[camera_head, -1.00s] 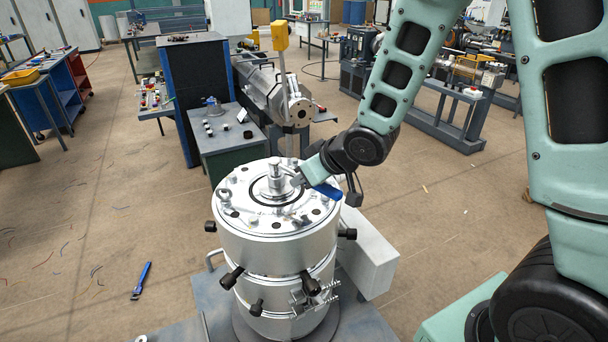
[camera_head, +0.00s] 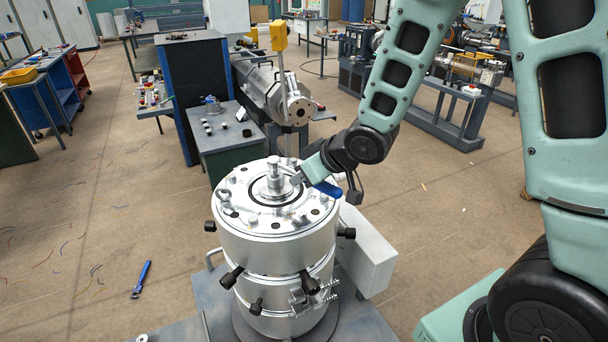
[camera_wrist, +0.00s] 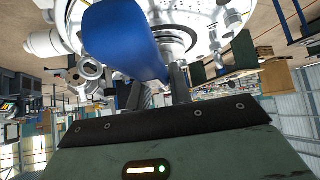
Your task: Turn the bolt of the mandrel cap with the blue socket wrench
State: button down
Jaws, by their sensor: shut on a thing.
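The mandrel cap (camera_head: 274,184) is a silver stepped piece with an upright post, at the middle of the top of a large silver cylinder (camera_head: 272,248). My gripper (camera_head: 305,176) is just to the right of the cap, low over the cylinder top. It is shut on the blue socket wrench (camera_head: 327,189), whose blue handle sticks out to the right. In the wrist view the blue handle (camera_wrist: 122,42) is large between me and the cylinder top, with my gripper (camera_wrist: 158,88) below it. The wrench's working end is hidden, so I cannot tell whether it sits on the bolt.
Several bolts and an eye-like fitting (camera_head: 225,196) stand on the cylinder top. Black-knobbed handles (camera_head: 232,278) stick out from its side. A blue tool (camera_head: 141,280) lies on the floor at left. A workbench (camera_head: 225,142) stands behind.

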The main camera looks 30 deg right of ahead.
jog(key=shift+r+p, duration=0.5)
jog(key=shift+r, duration=0.05)
dwell(0.6)
jog(key=shift+r+p, duration=0.4)
notch_tip(320, 180, up, 5)
jog(key=p, duration=0.4)
jog(key=shift+r+p, duration=0.1)
jog(key=shift+p, duration=0.25)
